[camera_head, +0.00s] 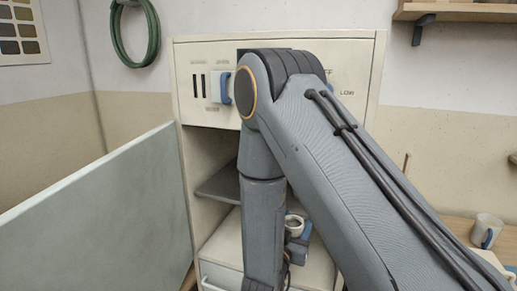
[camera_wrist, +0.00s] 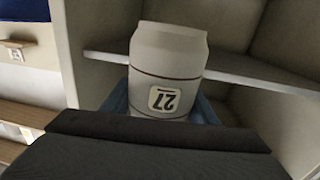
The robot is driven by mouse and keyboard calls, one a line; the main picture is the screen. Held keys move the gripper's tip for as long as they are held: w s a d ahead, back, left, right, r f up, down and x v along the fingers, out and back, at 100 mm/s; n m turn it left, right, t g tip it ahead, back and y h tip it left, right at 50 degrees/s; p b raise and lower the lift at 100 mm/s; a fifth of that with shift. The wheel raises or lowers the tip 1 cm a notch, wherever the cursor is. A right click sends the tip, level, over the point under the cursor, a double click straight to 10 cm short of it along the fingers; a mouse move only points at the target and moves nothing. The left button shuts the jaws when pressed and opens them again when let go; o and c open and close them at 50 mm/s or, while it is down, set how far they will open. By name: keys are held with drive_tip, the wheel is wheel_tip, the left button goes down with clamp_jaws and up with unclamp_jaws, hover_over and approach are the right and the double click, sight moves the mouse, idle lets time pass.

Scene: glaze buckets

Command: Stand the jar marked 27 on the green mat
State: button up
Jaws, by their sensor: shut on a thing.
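The jar marked 27 (camera_wrist: 168,65) fills the middle of the wrist view. It is pale with thin dark bands, and its label reads upside down there. My gripper (camera_wrist: 163,110) is shut on it, with blue fingers on both sides of the jar. In the head view, a pale round rim (camera_head: 294,224), probably this jar's, shows just right of my arm, with blue and grey gripper parts beside it. My arm hides much of that area. I see no green mat in either view.
A pale cabinet (camera_head: 190,150) stands ahead, with a grey shelf (camera_head: 221,186) inside that also shows behind the jar in the wrist view (camera_wrist: 235,72). A large grey-green panel (camera_head: 95,215) stands at left. A mug (camera_head: 487,231) is on the right-hand bench.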

drive_tip(key=s+d+f+h, duration=0.1)
drive_tip(key=s+d+f, duration=0.25)
drive_tip(key=f, duration=0.25)
drive_tip(key=s+d+f, duration=0.3)
drive_tip(key=d+f, duration=0.2)
drive_tip(key=f, duration=0.2)
drive_tip(key=w+n+y, duration=0.1)
drive_tip(key=y, duration=0.1)
drive_tip(key=w+n+t+y, duration=0.1)
drive_tip(key=w+n+y, duration=0.1)
drive_tip(key=y, duration=0.1)
drive_tip(key=w+n+y, duration=0.1)
drive_tip(key=w+y, duration=0.1)
drive_tip(key=y, duration=0.1)
drive_tip(key=shift+a+r+n+t, duration=0.15)
drive_tip(key=shift+n+t, duration=0.15)
drive_tip(key=shift+n, duration=0.1)
drive_tip(key=shift+a+y, duration=0.1)
drive_tip(key=shift+y, duration=0.2)
